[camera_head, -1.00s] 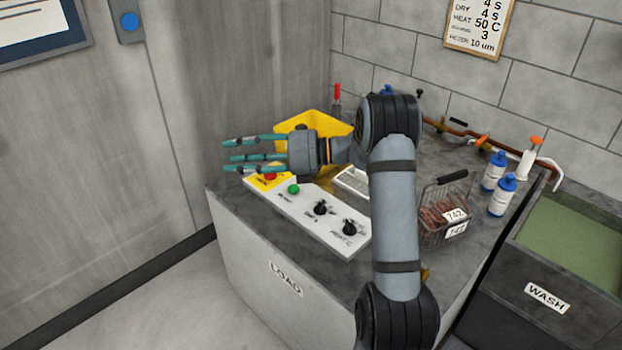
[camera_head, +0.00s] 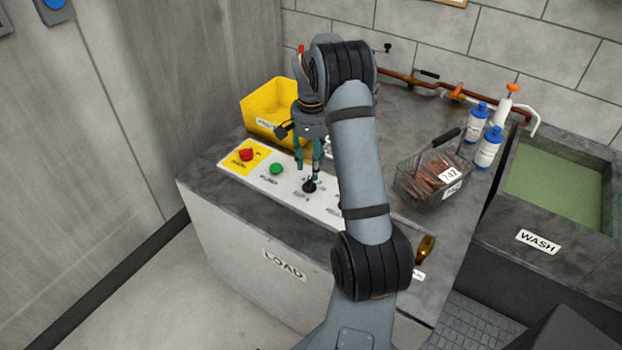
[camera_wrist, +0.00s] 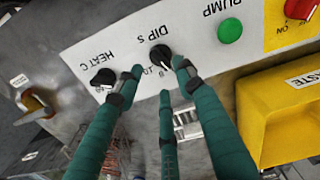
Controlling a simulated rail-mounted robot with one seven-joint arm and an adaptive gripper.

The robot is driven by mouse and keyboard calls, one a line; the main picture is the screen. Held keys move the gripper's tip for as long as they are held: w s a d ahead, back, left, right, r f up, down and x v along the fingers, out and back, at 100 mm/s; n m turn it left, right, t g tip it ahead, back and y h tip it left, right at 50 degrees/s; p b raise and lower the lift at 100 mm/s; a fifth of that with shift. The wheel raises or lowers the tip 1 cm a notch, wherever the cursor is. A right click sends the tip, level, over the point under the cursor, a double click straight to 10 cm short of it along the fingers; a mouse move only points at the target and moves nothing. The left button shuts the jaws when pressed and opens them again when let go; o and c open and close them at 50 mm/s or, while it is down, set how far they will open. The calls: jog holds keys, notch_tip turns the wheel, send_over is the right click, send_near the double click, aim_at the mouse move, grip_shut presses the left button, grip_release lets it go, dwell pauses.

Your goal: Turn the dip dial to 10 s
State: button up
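The dip dial is a black knob (camera_wrist: 160,55) marked "DIP S" on the white control panel. It also shows in the head view (camera_head: 310,186), just below my gripper. Printed scale numbers show beside it in the wrist view, partly hidden by the fingers; I cannot read its setting surely. My gripper (camera_head: 309,165) points down over the panel. In the wrist view its three green fingers (camera_wrist: 157,78) are spread, with tips close around the near side of the dial. Nothing is held between them, and I cannot tell whether any tip touches the knob.
The heat dial (camera_wrist: 103,78) is beside the dip dial. A yellow waste bin (camera_head: 262,126) stands behind the panel. A wire basket (camera_head: 405,188) of copper pieces stands to the right.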

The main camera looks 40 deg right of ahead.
aim_at(309, 184)
notch_tip(309, 184, down, 6)
jog(key=c, duration=0.3)
dwell(0.3)
grip_shut()
